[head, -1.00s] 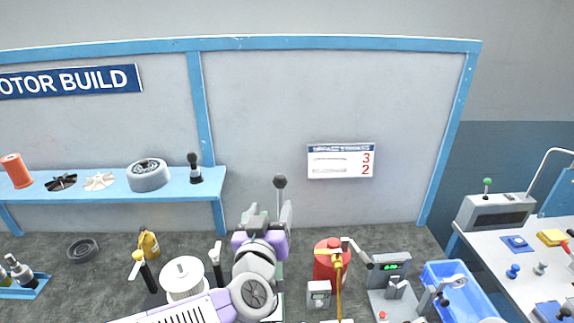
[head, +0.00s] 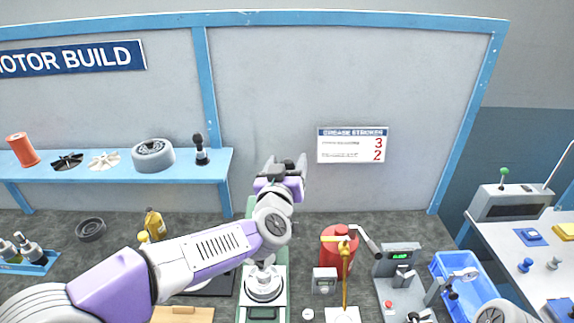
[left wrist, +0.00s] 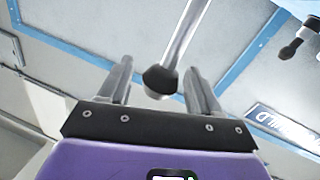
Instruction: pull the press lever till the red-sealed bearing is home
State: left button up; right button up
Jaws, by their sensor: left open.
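The press (head: 246,284) has a green frame and stands on the bench, with a silver stack (head: 264,284) in it. I cannot make out the red-sealed bearing. My left gripper (head: 285,163) is raised above the press, fingers up, and hides the lever in the head view. In the left wrist view the lever's grey rod (left wrist: 185,38) and black ball knob (left wrist: 160,80) show. The knob lies between the spread fingers of my left gripper (left wrist: 158,82), which is open. I cannot tell whether they touch it. My right gripper is not in view.
A shelf (head: 100,178) with motor parts is at the left. A grease-strokes card (head: 352,145) hangs behind.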

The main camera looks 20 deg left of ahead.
pick_arm(q)
grip_shut()
dwell(0.4)
